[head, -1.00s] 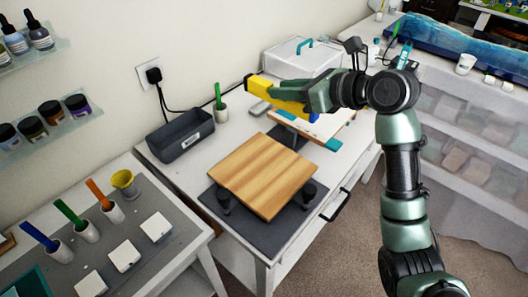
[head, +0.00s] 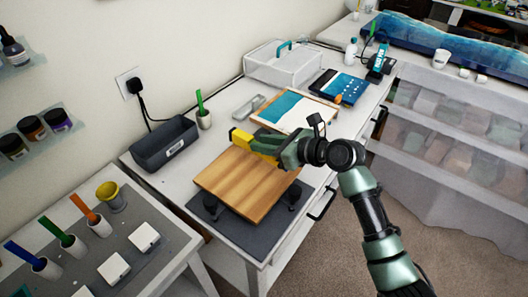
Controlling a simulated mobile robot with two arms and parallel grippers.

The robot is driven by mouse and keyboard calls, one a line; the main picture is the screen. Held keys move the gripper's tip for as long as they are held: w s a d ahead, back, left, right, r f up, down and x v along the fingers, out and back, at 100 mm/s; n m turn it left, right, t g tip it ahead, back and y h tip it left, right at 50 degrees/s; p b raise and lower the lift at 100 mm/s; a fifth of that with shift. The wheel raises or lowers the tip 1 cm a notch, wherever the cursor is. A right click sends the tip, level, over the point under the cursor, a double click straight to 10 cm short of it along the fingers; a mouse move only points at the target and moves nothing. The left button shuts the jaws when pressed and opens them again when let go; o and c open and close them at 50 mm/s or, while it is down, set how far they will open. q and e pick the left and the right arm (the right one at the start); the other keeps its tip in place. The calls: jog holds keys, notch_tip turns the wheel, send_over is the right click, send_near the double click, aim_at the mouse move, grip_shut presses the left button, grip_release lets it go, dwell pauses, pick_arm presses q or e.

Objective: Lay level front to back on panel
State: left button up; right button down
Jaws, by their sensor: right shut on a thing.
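A wooden panel (head: 246,186) with light and dark stripes lies raised on dark supports above a dark grey mat (head: 236,232). My right gripper (head: 279,152) is shut on a yellow level (head: 252,144). The level is over the far edge of the panel, lying slantwise in the picture. I cannot tell whether it touches the wood. Its right end is hidden by the gripper. My left gripper is not in view.
A dark grey bin (head: 165,145) and a green stick in a white cup (head: 204,118) stand behind left. A blue-and-white board (head: 295,110) and a clear box (head: 284,66) lie beyond. The panel's near part is clear.

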notch_tip(320, 180, down, 4)
jog(key=shift+r, duration=0.25)
jog(key=c, duration=1.2)
grip_release()
jog(key=shift+o, duration=0.2)
jog(key=b+v, duration=0.1)
jog(key=v, duration=1.1)
